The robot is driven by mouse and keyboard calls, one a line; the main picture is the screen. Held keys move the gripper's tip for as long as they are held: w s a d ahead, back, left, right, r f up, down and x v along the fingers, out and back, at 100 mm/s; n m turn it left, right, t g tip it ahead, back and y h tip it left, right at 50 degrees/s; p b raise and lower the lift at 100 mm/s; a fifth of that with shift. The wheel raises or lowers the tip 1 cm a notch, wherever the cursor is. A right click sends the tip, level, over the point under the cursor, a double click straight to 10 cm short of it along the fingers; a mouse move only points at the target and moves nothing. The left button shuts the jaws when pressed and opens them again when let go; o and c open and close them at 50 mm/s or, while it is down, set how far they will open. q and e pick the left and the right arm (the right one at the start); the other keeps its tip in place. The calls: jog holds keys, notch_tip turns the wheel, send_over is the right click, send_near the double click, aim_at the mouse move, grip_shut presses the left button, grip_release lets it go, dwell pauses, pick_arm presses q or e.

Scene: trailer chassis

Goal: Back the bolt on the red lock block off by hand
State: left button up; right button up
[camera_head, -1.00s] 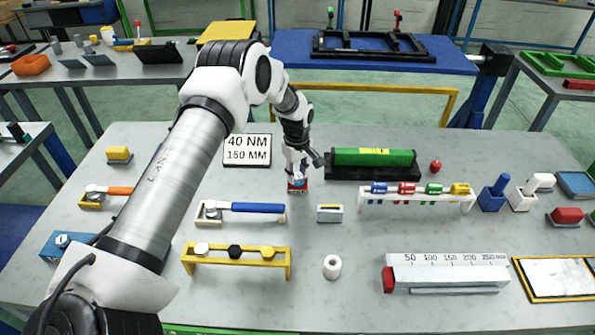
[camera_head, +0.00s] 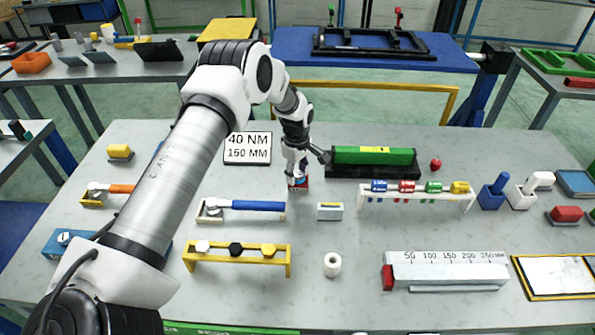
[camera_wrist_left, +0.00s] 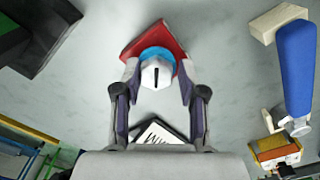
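The red lock block (camera_head: 299,187) stands on the grey table below my left gripper (camera_head: 297,177). In the left wrist view, the red block (camera_wrist_left: 168,38) lies under a blue ring (camera_wrist_left: 155,52) and a white bolt head (camera_wrist_left: 157,74) with a dark line across it. The two fingers of my left gripper (camera_wrist_left: 158,76) stand on either side of the bolt head, with what looks like a narrow gap on each side. The gripper looks open. The arm's wrist hides part of the block in the head view. My right gripper does not show.
A green bar in a black holder (camera_head: 373,161) lies right of the gripper. The "40 NM 150 MM" sign (camera_head: 247,148) stands behind left. Clear table surrounds the red block.

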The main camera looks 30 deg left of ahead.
aim_at(297, 172)
pick_arm(q)
jog(key=shift+w+a, duration=0.1)
jog(key=shift+w, duration=0.05)
notch_tip(297, 172, up, 12)
dwell(0.5)
jog(key=shift+r, duration=0.1)
